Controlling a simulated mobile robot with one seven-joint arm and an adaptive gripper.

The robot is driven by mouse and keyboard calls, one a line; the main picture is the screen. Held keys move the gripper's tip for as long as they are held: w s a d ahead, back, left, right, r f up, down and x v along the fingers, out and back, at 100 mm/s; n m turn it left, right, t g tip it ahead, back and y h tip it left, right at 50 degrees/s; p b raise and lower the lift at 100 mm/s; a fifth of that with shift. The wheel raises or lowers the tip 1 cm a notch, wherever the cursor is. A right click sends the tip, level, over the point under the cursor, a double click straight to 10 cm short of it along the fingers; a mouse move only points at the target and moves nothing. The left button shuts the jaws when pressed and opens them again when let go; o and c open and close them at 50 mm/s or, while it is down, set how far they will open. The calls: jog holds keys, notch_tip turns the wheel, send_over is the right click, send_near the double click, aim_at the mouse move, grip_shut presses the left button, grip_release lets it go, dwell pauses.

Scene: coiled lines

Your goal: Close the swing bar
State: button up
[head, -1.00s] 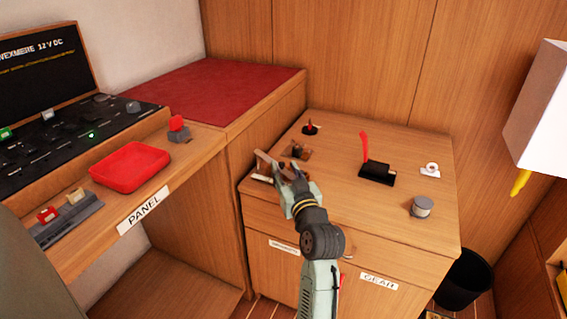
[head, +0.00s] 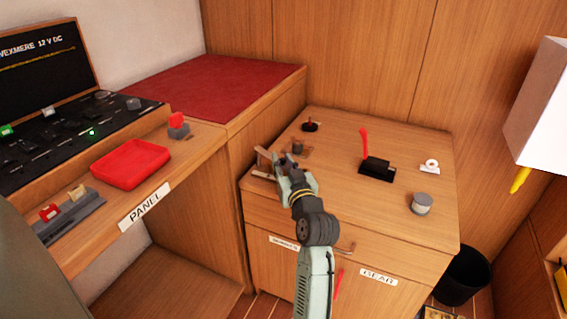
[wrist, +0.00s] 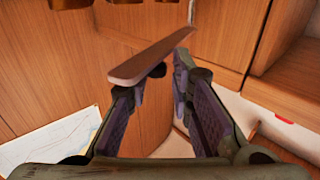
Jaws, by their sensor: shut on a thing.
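The swing bar, a flat wooden bar, shows in the wrist view (wrist: 152,58), lying slanted across the tips of my fingers. In the head view it shows in part (head: 264,156) at the left edge of the cabinet top (head: 335,185). My gripper (head: 278,166) is at this edge, with its fingers shut on the bar; it also fills the lower wrist view (wrist: 165,78). My fingers partly cover the bar and its mount in the head view, so its pivot cannot be made out.
A small dark fitting (head: 298,148) stands just behind my gripper. A black block with a red lever (head: 377,170), a grey round can (head: 421,204) and a white-ringed fitting (head: 429,168) stand further right. The desk with a red tray (head: 131,165) is at left.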

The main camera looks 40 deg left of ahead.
jog(key=shift+w, duration=0.1)
grip_shut()
jog(key=shift+w+d+f+n+g+b, duration=0.1)
jog(key=shift+w+d+n+g+b, duration=0.15)
jog(key=shift+b, duration=0.25)
jog(key=shift+w+f+n+g+b, duration=0.1)
jog(key=shift+w+g+b, duration=0.05)
jog(key=shift+w+b, duration=0.25)
jog(key=g+b, duration=0.1)
jog(key=w+n+g+y+b, duration=0.1)
jog(key=shift+w+d+f+y+b, duration=0.1)
jog(key=shift+w+y+b, duration=0.15)
jog(key=shift+y+b, duration=0.1)
jog(key=w+n+g+b, duration=0.1)
jog(key=g+b, duration=0.1)
jog(key=w+n+g+y+b, duration=0.1)
jog(key=n+b, duration=0.1)
jog(key=shift+w+a+g, duration=0.2)
jog(key=shift+w+g, duration=0.1)
jog(key=shift+g, duration=0.1)
jog(key=shift+w+r+n+g+b, duration=0.25)
jog(key=shift+r+n+g+b, duration=0.15)
jog(key=shift+g, duration=0.2)
jog(key=o, duration=0.8)
grip_release()
jog(key=shift+a, duration=0.1)
jog(key=shift+f, duration=0.1)
